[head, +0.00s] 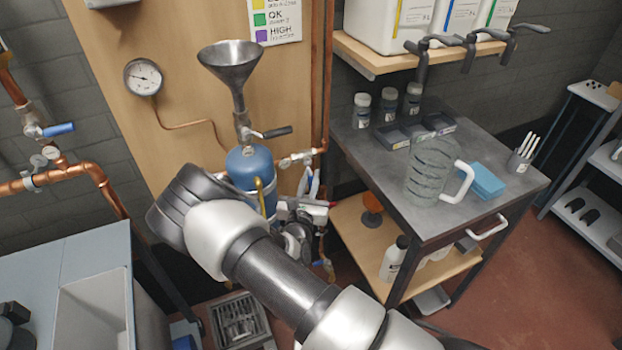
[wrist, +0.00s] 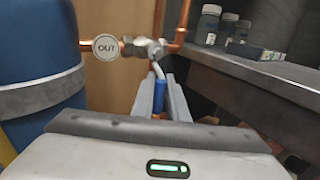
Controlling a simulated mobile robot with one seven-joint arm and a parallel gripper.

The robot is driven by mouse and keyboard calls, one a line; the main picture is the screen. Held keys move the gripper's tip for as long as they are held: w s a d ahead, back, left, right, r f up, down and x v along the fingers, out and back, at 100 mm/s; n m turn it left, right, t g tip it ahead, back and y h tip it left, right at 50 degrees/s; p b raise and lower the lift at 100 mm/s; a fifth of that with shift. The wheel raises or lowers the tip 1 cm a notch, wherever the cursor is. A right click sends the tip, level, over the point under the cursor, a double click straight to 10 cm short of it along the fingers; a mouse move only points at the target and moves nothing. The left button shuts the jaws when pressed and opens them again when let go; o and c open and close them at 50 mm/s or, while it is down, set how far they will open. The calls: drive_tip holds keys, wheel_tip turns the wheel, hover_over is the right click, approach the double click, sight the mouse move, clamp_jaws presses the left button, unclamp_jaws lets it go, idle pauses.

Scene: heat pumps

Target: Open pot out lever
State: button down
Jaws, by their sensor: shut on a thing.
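The pot (head: 248,165) is a blue cylinder under a metal funnel; its side fills the left of the wrist view (wrist: 35,50). A round tag reading OUT (wrist: 105,47) hangs by the copper pipe leaving the pot. Right of it is the metal valve (wrist: 146,47), also seen in the head view (head: 290,160). The OUT lever, with a blue grip (wrist: 159,97), points down from the valve, across the pipe's line. My gripper (wrist: 163,92) is shut on the lever's blue grip, one finger on each side. In the head view my arm hides part of the pot's lower area.
A dark workbench (head: 462,200) with a glass jug (head: 428,180) stands close on the right. A funnel (head: 232,65) with a black-handled valve rises above the pot. A floor drain (head: 240,322) lies below. A vertical copper pipe runs behind the valve.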

drive_tip(key=shift+f, duration=0.1)
drive_tip(key=shift+w+d+r+n+t+y+b, duration=0.3)
drive_tip(key=shift+d+n+t+y+b, duration=0.5)
drive_tip(key=shift+n, duration=1.55)
drive_tip(key=shift+w+d+r+n+t+y+b, duration=0.15)
drive_tip(key=shift+d+r+n+t+y+b, duration=0.25)
drive_tip(key=shift+n+t+y, duration=1.35)
drive_tip(key=shift+w+d+r+n+t+h+b, duration=0.15)
drive_tip(key=shift+d+r+n+t+b, duration=0.4)
drive_tip(key=shift+n, duration=2.45)
drive_tip(key=shift+w+f+y, duration=0.1)
drive_tip(key=shift+y, duration=0.2)
drive_tip(key=c, duration=1.7)
unclamp_jaws()
drive_tip(key=shift+c, duration=0.2)
